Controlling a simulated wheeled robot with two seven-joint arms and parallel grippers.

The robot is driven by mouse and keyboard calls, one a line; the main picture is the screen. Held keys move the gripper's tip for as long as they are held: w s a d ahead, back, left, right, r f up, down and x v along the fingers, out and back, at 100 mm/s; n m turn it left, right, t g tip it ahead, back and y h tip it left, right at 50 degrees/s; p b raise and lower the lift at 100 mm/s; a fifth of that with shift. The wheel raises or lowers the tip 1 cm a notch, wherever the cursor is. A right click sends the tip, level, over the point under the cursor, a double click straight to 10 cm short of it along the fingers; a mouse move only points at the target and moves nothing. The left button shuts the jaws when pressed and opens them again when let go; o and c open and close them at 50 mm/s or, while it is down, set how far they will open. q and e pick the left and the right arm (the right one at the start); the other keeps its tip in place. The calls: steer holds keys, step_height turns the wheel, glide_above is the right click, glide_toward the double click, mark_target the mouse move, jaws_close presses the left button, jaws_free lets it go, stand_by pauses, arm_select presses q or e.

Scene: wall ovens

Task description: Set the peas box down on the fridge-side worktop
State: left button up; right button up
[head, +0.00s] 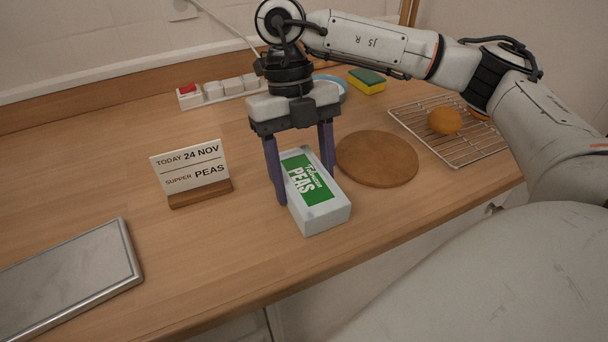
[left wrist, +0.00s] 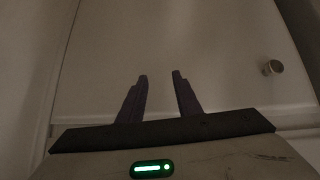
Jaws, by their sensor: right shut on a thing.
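The peas box (head: 322,211), white with a green label, lies flat at the worktop (head: 210,240), near its front edge. I cannot tell whether its underside touches the wood. My right gripper (head: 305,188) comes down from above with its purple fingers on either side of the box, shut on it. My left gripper (left wrist: 160,80) shows only in the left wrist view. Its two fingers are apart with nothing between them, in front of a pale cabinet front (left wrist: 220,45).
A sign (head: 190,168) reading "SUPPER PEAS" stands left of the box. A round wooden board (head: 376,158) is close on the right, then a wire rack (head: 470,145) with an orange item (head: 444,120). A metal-rimmed tray (head: 65,280) lies front left. A sponge (head: 367,81) and power strip (head: 214,92) are behind.

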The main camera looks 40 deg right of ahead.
arm_select(q)
steer(key=shift+a+f, duration=0.1)
steer(key=shift+s, duration=0.1)
arm_select(e)
steer(key=o, duration=1.4)
steer(key=shift+w+r, duration=0.2)
steer(key=shift+r, duration=0.3)
steer(key=p+v, duration=0.2)
steer(key=v, duration=0.8)
arm_select(q)
steer(key=shift+s+a+r, duration=0.15)
steer(key=shift+r, duration=0.25)
steer(key=shift+s+a+r, duration=0.1)
steer(key=shift+s+r, duration=0.05)
steer(key=shift+r, duration=0.2)
arm_select(e)
steer(key=shift+w+d+r, duration=0.1)
steer(key=shift+w+r, duration=0.05)
steer(key=shift+r, duration=0.35)
